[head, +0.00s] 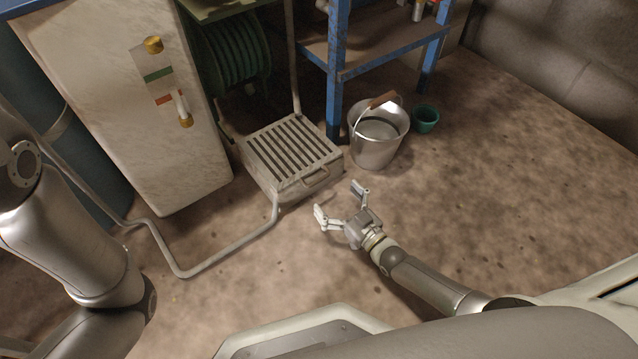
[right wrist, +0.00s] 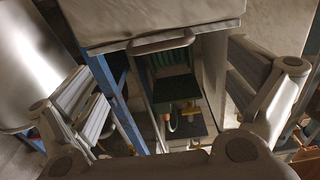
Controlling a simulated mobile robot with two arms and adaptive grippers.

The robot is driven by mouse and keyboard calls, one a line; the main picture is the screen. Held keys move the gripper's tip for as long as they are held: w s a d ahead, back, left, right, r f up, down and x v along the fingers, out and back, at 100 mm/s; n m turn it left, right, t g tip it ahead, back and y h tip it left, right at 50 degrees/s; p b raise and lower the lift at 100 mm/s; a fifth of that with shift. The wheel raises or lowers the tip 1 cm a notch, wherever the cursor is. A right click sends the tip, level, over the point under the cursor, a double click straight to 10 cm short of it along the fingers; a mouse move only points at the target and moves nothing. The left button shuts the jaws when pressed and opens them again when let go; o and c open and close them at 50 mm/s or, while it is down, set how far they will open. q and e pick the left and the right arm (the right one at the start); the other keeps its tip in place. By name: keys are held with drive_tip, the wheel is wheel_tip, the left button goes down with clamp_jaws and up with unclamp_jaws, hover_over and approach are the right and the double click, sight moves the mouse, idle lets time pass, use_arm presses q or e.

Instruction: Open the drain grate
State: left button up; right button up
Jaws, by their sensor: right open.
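The drain grate (head: 292,146) is a slatted metal lid on a low box on the floor, and it lies flat and closed. A bar handle (head: 317,181) sits at its front edge. The handle also shows in the right wrist view (right wrist: 161,44), at the box's edge above the middle. My right gripper (head: 339,202) is open and empty, in front of the handle and apart from it. In the right wrist view its fingers are spread to either side, with the handle between and beyond them. My left arm comes in at the left; its gripper is out of view.
A metal bucket (head: 376,146) with a wooden grip stands right of the grate, beside a small green pot (head: 426,119). A blue-framed shelf (head: 333,75) stands behind. A pale cabinet (head: 135,110) stands left. A grey pipe (head: 225,252) runs along the floor to the box. Floor at the right is clear.

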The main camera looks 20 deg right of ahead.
sight(320, 181)
drive_tip(key=b+x, duration=0.1)
drive_tip(key=x, duration=0.2)
drive_tip(key=b+x, duration=0.2)
drive_tip(key=x, duration=0.1)
drive_tip(key=shift+w+f, duration=0.1)
drive_tip(key=shift+f, duration=0.1)
drive_tip(key=shift+w+a+r, duration=0.15)
drive_tip(key=shift+w+a, duration=0.15)
drive_tip(key=shift+w, duration=0.35)
drive_tip(key=c, duration=1.4)
drive_tip(key=shift+r, duration=0.1)
drive_tip(key=shift+c, duration=0.4)
